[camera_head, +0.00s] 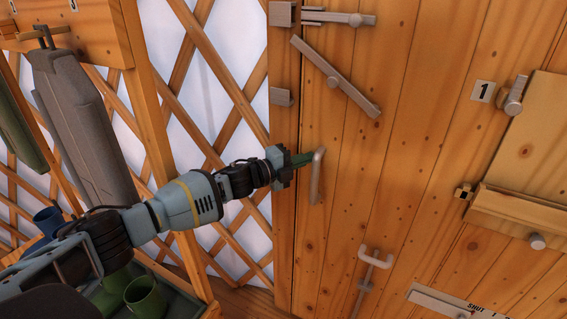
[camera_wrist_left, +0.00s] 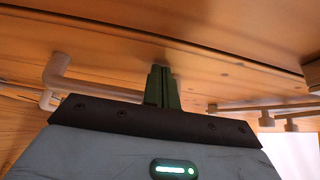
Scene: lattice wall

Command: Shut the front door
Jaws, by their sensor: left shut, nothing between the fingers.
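The front door (camera_head: 375,150) is a plank wooden door at the right of its post (camera_head: 283,200). It looks almost flush with the post, with a thin dark seam between them. A pale pull handle (camera_head: 317,178) stands on its left edge; it also shows at the left of the left wrist view (camera_wrist_left: 58,80). My left gripper (camera_head: 306,158) is shut and empty, its green fingers pointing at the door beside the handle's upper end. In the left wrist view the fingertips (camera_wrist_left: 161,70) meet or nearly meet the wood; I cannot tell if they touch. My right gripper is out of view.
A tilted latch bar (camera_head: 335,77) and a sliding bolt (camera_head: 338,18) sit above the handle. A lower bolt handle (camera_head: 375,258) and a wooden box (camera_head: 525,160) are on the door.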

